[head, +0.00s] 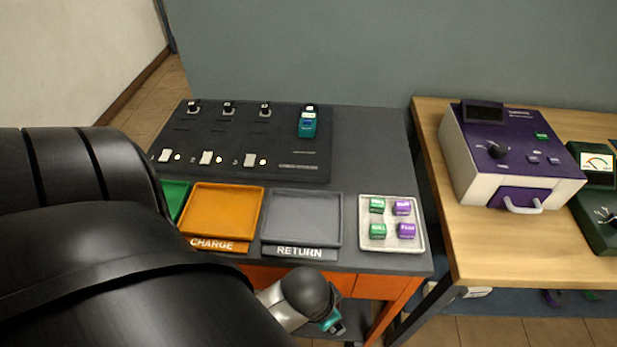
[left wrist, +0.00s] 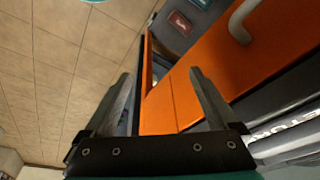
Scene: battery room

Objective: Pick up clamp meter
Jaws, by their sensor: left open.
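I cannot make out a clamp meter with certainty in either view. A small teal device with a pale top (head: 307,122) sits upright at the right of the black panel in the head view; I cannot tell what it is. My left gripper (head: 332,322) is low in front of the bench, mostly hidden behind its own wrist. In the left wrist view its two grey fingers (left wrist: 160,75) are apart, with nothing seen held between them. An orange bench front (left wrist: 172,100) lies beyond them. My right gripper is in neither view.
The grey bench holds a black panel (head: 235,165), an orange CHARGE tray (head: 188,215), a grey RETURN tray (head: 338,220) and a white tray (head: 364,238) with green and purple blocks. A wooden table (head: 480,262) carries a purple machine (head: 480,135) and a green dial meter (head: 598,230).

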